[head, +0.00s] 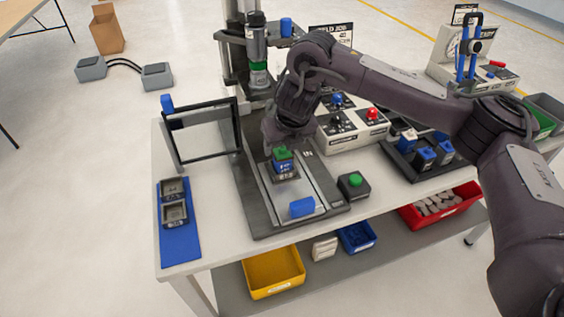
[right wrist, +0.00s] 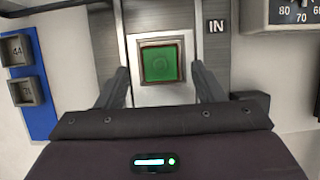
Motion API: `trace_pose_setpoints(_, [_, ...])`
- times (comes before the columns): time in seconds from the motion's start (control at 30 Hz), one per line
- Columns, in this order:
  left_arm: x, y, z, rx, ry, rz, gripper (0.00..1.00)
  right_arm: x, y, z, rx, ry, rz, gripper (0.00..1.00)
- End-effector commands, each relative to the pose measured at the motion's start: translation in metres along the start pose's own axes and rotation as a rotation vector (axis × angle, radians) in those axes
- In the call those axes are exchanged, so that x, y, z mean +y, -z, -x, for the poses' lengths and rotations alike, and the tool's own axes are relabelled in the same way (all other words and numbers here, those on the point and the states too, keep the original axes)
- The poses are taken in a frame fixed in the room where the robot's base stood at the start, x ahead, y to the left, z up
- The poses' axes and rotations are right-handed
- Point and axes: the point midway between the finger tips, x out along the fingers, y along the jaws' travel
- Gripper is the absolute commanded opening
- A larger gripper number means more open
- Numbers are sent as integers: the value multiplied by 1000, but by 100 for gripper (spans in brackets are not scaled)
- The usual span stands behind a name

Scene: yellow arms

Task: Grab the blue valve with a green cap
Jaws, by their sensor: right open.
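The blue valve with a green cap (head: 284,163) stands upright on the light plate of the press fixture, in the middle of the table. In the right wrist view its square green top (right wrist: 162,62) shows from above. My right gripper (head: 283,146) is right above and behind the valve in the head view. In the right wrist view its two fingers (right wrist: 162,88) are spread to either side of the green cap, with a gap on each side. My left gripper is not in view.
A blue block (head: 302,207) lies at the fixture's front. A black box with a green button (head: 353,184) is right of it. A dark frame (head: 207,131) stands left, near a blue mat (head: 179,246) with two square holders. A black tray (head: 400,168) holds several blue valves.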

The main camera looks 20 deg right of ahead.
Motion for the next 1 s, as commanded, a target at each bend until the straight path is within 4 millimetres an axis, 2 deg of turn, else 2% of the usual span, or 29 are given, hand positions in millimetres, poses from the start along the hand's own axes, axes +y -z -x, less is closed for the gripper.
trace_pose_setpoints(0.07, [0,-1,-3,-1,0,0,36,1,3,-12,4,-2,0,62])
trace_pose_setpoints(0.17, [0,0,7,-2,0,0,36,-1,4,-23,4,2,0,62])
trace_pose_setpoints(0.3, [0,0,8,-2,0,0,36,0,4,-42,2,0,-1,62])
trace_pose_setpoints(0.6, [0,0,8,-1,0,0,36,0,3,-48,-1,0,0,62])
trace_pose_setpoints(0.9, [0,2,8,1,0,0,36,0,3,-48,-2,-1,0,23])
trace_pose_setpoints(1.0, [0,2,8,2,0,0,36,0,3,-47,-2,-1,0,12])
